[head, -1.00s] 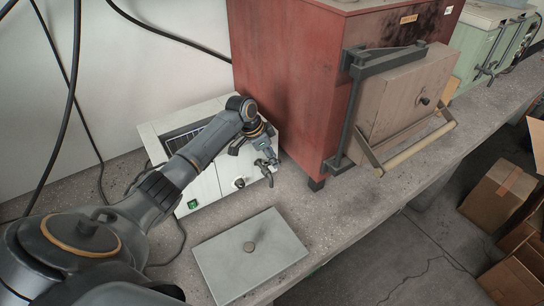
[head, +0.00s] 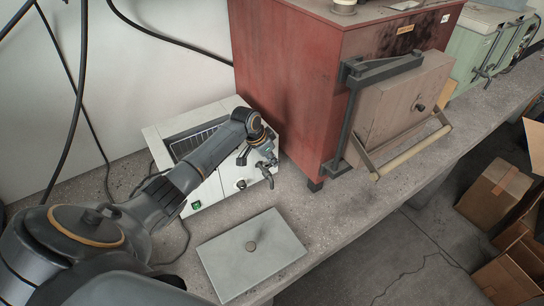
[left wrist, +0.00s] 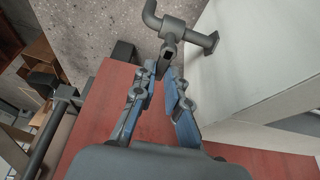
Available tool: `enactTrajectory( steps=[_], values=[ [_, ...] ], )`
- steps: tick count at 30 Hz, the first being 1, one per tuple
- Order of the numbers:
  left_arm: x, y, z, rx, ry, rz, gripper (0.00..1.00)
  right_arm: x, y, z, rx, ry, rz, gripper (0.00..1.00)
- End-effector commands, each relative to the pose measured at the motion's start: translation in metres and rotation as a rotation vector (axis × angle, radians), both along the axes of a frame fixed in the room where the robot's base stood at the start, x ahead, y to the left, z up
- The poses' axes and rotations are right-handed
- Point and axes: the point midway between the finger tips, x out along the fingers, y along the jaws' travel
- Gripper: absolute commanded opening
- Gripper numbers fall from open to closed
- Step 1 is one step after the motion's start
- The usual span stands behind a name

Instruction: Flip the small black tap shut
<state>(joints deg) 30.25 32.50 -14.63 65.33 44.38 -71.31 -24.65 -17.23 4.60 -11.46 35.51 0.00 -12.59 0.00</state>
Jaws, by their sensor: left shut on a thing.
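The small black tap (head: 268,174) sticks out from the front of the white box (head: 226,187) near its right corner. My left gripper (head: 262,160) is at the tap from above. In the left wrist view its fingers (left wrist: 163,75) are close together on the tap's handle, which is mostly hidden between them. The handle's exact angle is hard to tell. My right gripper is not in view.
A red furnace (head: 285,85) stands close to the right of the white box, with a handled door (head: 400,100). A grey plate (head: 225,262) with a round knob lies in front on the concrete bench (head: 325,215). Cardboard boxes (head: 492,190) are on the floor at right.

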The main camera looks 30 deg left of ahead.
Motion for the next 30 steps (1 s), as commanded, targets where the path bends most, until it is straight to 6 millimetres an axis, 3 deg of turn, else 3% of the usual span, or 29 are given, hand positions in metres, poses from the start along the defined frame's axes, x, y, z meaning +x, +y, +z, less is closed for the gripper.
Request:
enactTrajectory(
  steps=[4, 5, 8, 20, 25, 30],
  values=[
    [0.001, 0.000, 0.000, -0.001, -0.003, 0.001, 0.00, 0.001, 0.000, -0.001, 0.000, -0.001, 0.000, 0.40],
    [0.001, 0.000, 0.000, -0.001, -0.003, 0.001, 0.17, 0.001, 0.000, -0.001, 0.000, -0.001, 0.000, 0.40],
    [0.001, 0.000, 0.000, -0.001, -0.003, 0.000, 0.36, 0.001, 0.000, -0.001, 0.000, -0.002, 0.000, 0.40],
    [-0.001, 0.001, 0.006, 0.000, -0.002, -0.002, 0.36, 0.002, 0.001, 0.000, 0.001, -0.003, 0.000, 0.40],
    [-0.010, 0.005, 0.028, 0.003, -0.004, -0.003, 0.36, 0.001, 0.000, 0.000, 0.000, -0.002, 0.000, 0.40],
    [-0.023, 0.011, 0.064, 0.004, -0.005, -0.002, 0.36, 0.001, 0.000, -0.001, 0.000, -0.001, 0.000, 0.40]
  ],
)
